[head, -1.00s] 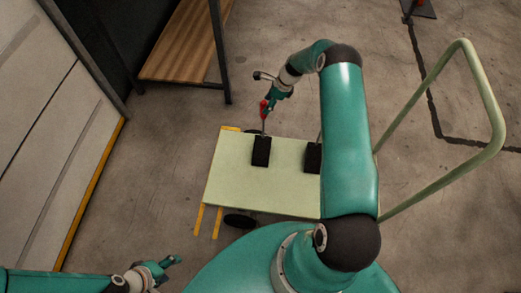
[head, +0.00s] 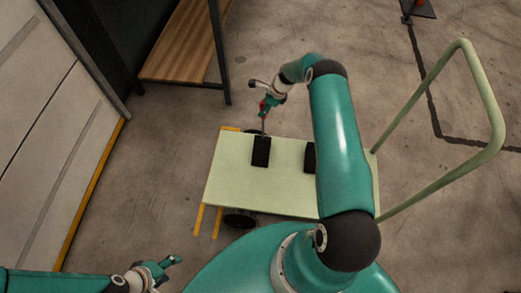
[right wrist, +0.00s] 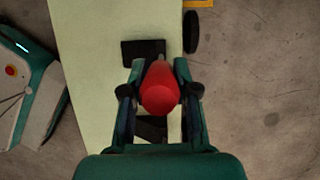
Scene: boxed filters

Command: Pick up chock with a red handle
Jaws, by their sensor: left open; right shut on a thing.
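A black chock (head: 261,152) with a red handle (right wrist: 160,95) rests on the pale green cart's deck (head: 235,185), near its far left. My right gripper (head: 266,106) is above this chock and shut on the red handle. In the right wrist view the handle sits between the two fingers, and a black block (right wrist: 135,52) shows beyond it. A second black chock (head: 309,158) stands further right on the deck, partly hidden by my right arm. My left gripper (head: 163,270) is open and empty at the lower left, away from the cart.
The cart's handrail (head: 485,95) rises on the right. A wooden-topped bench (head: 185,45) stands at the back left and a white panel (head: 50,120) with a yellow edge at the left. The floor between panel and cart is clear.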

